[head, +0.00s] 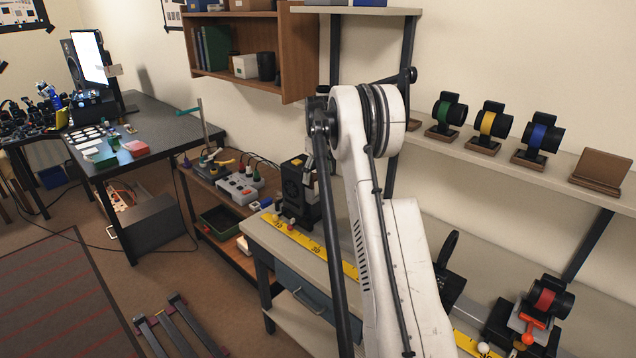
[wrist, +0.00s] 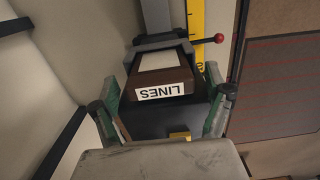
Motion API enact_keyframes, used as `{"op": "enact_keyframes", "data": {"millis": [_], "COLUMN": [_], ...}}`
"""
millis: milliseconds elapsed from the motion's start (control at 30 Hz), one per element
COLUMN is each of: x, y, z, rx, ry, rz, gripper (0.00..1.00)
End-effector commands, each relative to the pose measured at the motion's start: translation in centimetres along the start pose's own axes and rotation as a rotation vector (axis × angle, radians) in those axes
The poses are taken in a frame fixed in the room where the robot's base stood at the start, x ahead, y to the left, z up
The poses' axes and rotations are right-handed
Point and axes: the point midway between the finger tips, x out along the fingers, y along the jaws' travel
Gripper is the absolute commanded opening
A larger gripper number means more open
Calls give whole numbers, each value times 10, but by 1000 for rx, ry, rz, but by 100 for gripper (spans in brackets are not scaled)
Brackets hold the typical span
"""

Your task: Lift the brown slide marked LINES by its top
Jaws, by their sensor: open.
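The brown slide (wrist: 163,79) has a white LINES label on its near edge, upside down in the wrist view, and a pale panel on its face. It sits in a dark holder (wrist: 150,44) with a red-knobbed lever (wrist: 218,38). My gripper (wrist: 163,92) is open, with one green-padded finger on each side of the slide. A gap shows at the right finger; contact at the left is unclear. In the head view a black device (head: 298,190) stands on the bench below my arm, and I cannot make out the slide there.
A yellow measuring rail (head: 310,245) runs along the bench (head: 262,238). On the wall shelf (head: 470,152) stand several black holders with coloured bands, plus a brown stand (head: 601,172). A red-banded holder (head: 545,298) is at the lower right. A low table (head: 236,205) with gear is to the left.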

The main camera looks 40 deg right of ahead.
Motion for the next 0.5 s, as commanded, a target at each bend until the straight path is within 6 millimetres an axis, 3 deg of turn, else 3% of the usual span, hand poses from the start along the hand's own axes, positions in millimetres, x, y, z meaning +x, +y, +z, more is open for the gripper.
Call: {"op": "enact_keyframes", "data": {"millis": [300, 500], "x": [7, 7], "y": [0, 0], "z": [0, 0], "rx": [0, 0], "ry": [0, 0], "rz": [0, 0], "gripper": [83, 57]}}
